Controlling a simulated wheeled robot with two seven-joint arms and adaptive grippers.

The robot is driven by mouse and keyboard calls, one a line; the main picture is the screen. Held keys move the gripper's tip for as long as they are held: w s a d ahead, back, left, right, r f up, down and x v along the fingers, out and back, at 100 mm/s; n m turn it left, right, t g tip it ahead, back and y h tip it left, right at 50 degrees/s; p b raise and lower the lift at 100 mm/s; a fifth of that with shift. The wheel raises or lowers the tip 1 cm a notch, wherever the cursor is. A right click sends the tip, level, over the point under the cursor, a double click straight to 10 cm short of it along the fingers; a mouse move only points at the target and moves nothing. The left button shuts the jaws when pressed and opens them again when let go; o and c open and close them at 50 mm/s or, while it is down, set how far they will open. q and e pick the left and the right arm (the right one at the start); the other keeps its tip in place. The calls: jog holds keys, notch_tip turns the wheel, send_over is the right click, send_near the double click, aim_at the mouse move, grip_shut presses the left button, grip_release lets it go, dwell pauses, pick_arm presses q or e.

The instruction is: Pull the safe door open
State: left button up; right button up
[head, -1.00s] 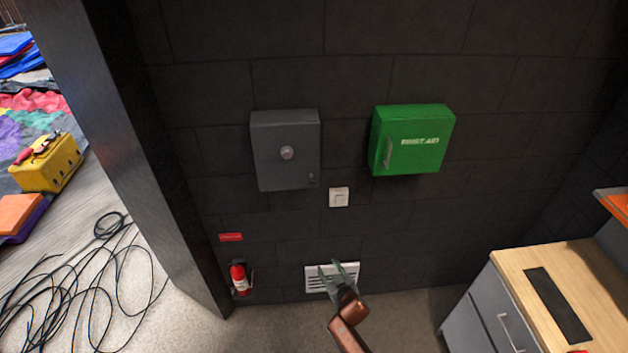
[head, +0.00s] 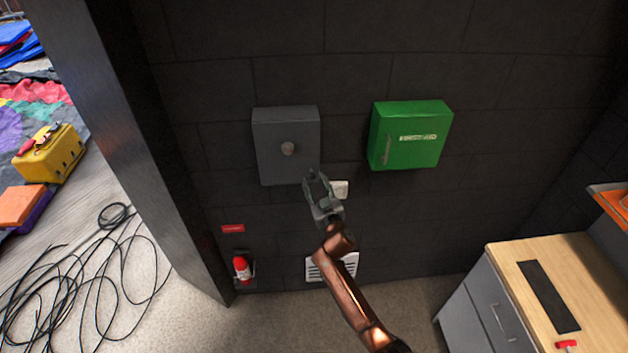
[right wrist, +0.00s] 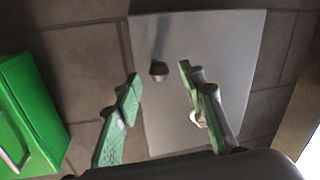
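The safe (head: 275,165) is a grey box on the dark block wall, left of the green first aid box. Its door looks shut, with a round knob (head: 288,148) on its front. In the right wrist view the grey door (right wrist: 222,60) fills the middle, and the knob (right wrist: 158,70) shows beyond and between the fingers. My right gripper (head: 316,176) is open and empty, in front of the safe's lower right corner in the head view. It also shows in the right wrist view (right wrist: 160,82), its fingers apart from the knob. My left gripper is not in view.
The green first aid box (head: 428,150) hangs right of the safe. A desk (head: 500,265) stands at lower right. A fire extinguisher (head: 242,268) and cables (head: 90,280) are at lower left.

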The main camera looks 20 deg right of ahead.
jog(key=shift+w, duration=0.55)
grip_shut()
dwell(0.4)
